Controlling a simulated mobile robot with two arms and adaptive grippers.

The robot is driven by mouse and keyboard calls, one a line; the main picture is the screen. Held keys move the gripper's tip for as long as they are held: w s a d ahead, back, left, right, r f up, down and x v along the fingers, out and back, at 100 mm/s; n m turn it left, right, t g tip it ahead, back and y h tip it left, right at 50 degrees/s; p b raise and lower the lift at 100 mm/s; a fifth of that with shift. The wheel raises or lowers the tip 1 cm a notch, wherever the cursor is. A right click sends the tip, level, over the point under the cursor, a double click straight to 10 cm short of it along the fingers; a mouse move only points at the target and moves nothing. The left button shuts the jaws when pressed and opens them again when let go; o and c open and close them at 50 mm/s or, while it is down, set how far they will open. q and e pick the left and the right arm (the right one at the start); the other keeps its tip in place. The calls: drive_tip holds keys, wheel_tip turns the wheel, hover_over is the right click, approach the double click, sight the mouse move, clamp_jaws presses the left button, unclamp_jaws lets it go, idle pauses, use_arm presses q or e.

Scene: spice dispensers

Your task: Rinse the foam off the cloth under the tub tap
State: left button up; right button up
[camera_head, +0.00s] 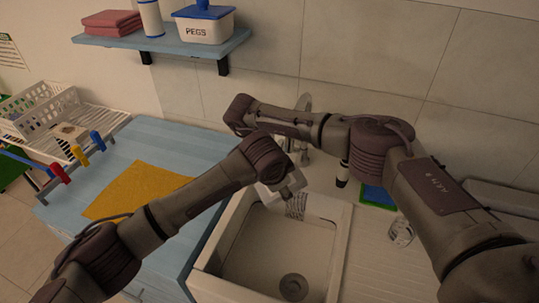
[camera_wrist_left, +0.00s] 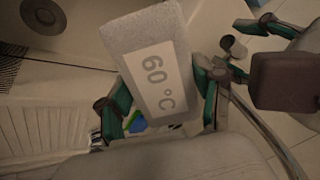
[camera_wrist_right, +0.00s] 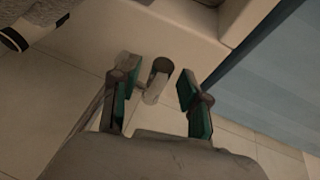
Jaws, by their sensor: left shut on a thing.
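My left gripper (camera_wrist_left: 160,100) is shut on a pale, rough-surfaced piece (camera_wrist_left: 150,35) with a white "60 °C" label. It looks like the folded cloth; I cannot make out foam on it. In the head view the pale piece (camera_head: 287,184) is above the back of the white tub (camera_head: 228,232). My right gripper (camera_wrist_right: 159,82) is open, with a short grey tube (camera_wrist_right: 160,75), apparently part of the tap, between its fingers. The right fingers are hidden in the head view. The metal tap (camera_head: 305,102) stands behind the tub, partly covered by my arms. No running water is visible.
A glass (camera_head: 401,231) stands on the ribbed drainer (camera_head: 375,265) right of the tub. A shelf (camera_head: 165,40) hangs above.

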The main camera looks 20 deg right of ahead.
clamp_jaws()
drive_tip(key=shift+w+d+r+g, duration=0.1)
drive_tip(key=shift+w+r+g, duration=0.05)
drive_tip(key=shift+r+g, duration=0.3)
drive_tip(key=shift+o, duration=1.6)
unclamp_jaws()
drive_tip(key=v, duration=1.2)
drive_tip(key=shift+d, duration=0.2)
